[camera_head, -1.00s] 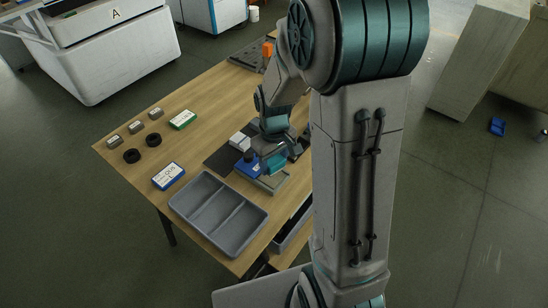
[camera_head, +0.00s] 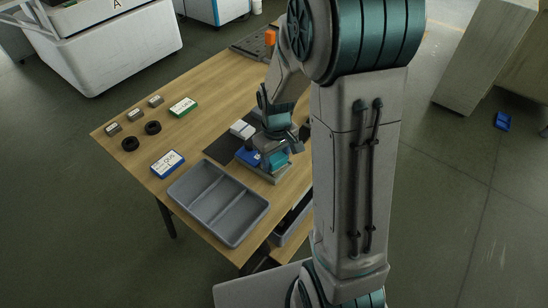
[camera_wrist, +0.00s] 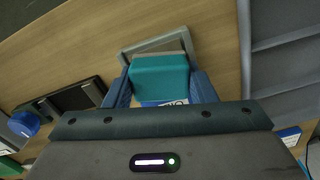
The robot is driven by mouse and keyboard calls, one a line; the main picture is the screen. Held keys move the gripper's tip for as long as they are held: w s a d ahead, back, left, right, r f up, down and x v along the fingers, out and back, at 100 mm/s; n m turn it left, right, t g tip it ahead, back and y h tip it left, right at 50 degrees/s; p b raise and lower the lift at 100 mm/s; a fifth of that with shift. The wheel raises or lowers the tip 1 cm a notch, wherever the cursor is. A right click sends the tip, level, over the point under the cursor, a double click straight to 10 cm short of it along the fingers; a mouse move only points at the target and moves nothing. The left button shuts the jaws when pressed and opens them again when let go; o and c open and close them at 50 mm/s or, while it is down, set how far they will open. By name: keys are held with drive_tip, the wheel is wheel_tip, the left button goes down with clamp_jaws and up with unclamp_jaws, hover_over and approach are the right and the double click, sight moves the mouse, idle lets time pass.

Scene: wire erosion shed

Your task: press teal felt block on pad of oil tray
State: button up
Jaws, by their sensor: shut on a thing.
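The teal felt block (camera_wrist: 160,78) is between the blue fingers of my gripper (camera_wrist: 160,90), which is shut on it. It also shows in the head view (camera_head: 280,160), below my wrist. The oil tray (camera_wrist: 155,41) is a small shallow grey tray just beyond the block in the wrist view. In the head view its rim (camera_head: 272,181) shows under and in front of the block. The block hides much of the tray, pad included. I cannot tell whether the block touches the pad.
A large grey divided bin (camera_head: 218,202) stands near the oil tray. A blue-and-white box (camera_head: 168,164), a green-and-white box (camera_head: 183,107), black rings (camera_head: 131,144) and grey blocks lie leftward. A white item (camera_head: 242,129) is near my wrist. The table's middle left is clear.

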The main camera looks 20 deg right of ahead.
drive_tip(key=shift+f+b, duration=0.4)
drive_tip(key=shift+f, duration=0.1)
idle(1.4)
drive_tip(key=shift+r, duration=0.1)
drive_tip(key=shift+r+p, duration=2.75)
drive_tip(key=shift+r, duration=0.75)
